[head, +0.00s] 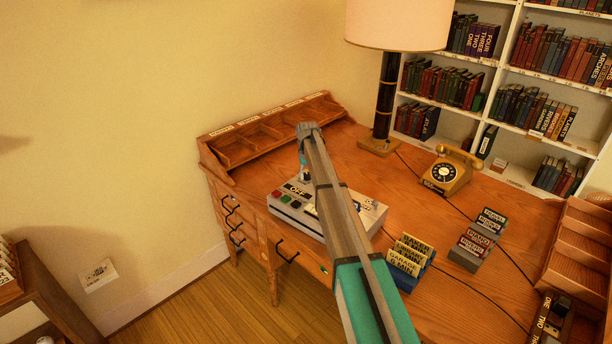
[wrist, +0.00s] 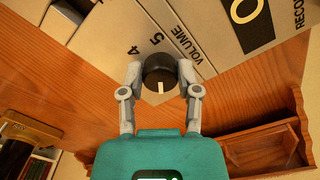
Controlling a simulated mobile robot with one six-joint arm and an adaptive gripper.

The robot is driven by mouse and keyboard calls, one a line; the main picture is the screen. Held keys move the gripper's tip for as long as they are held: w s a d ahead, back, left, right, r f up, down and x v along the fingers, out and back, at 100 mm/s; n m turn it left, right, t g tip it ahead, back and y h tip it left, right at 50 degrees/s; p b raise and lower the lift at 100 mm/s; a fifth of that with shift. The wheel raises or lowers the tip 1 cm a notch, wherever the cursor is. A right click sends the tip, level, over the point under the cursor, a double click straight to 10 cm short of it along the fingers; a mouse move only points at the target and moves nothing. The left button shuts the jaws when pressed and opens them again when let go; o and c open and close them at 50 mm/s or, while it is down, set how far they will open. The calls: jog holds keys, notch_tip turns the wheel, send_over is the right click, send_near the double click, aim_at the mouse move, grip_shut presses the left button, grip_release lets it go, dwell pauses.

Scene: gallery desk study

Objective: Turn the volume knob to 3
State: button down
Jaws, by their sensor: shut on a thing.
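The volume knob (wrist: 159,73) is a dark round knob with a white pointer mark, on a pale grey machine (wrist: 206,38). In the wrist view the mark points down toward my gripper's palm. The digits 4 and 5 and the word VOLUME are printed above the knob; the 3 is not visible, and I cannot tell which number the mark meets. My gripper (wrist: 160,78) is shut on the knob, one finger on each side. In the head view the machine (head: 283,208) sits on the desk, with my arm across it hiding the knob.
The wooden desk (head: 345,160) has a compartment rack (head: 262,140) at its back left. A lamp (head: 385,100) and yellow telephone (head: 450,172) stand behind. Card holders (head: 405,262) stand right of the machine. Dark cables cross the desk's right side.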

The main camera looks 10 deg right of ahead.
jog(key=m, duration=0.4)
jog(key=shift+s+d+m, duration=0.15)
jog(key=shift+m, duration=0.25)
jog(key=m, duration=0.3)
jog(key=shift+m, duration=0.3)
jog(key=m, duration=0.3)
jog(key=shift+m, duration=2.1)
jog(key=shift+c, duration=2)
grip_release()
jog(key=shift+w, duration=0.2)
jog(key=shift+o, duration=0.5)
jog(key=shift+a, duration=0.2)
